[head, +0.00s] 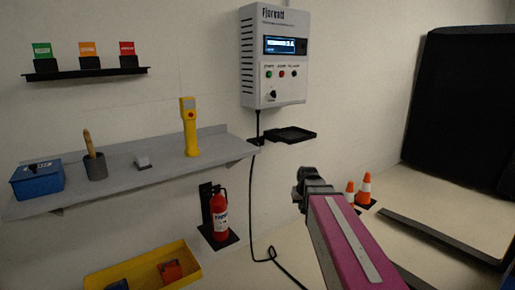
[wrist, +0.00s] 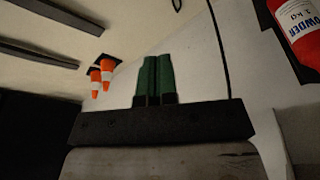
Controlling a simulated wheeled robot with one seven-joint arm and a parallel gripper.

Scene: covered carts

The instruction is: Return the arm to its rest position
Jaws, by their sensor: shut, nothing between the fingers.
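My arm reaches up from the bottom right of the head view, with a magenta link ending in a dark wrist (head: 312,185). The fingers cannot be made out there. In the wrist view my gripper (wrist: 156,62) shows two green fingers side by side, shut, with nothing held between them. The gripper is in free space, with the pale wall and floor beyond it and no contact visible.
A grey shelf (head: 130,178) carries a blue box (head: 37,181), a pencil cup (head: 95,166) and a yellow handheld device (head: 190,128). A wall charger box (head: 275,57) hangs above a small black tray (head: 290,135). A fire extinguisher (head: 219,214), orange cones (head: 364,188) and a yellow bin (head: 190,262) stand low.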

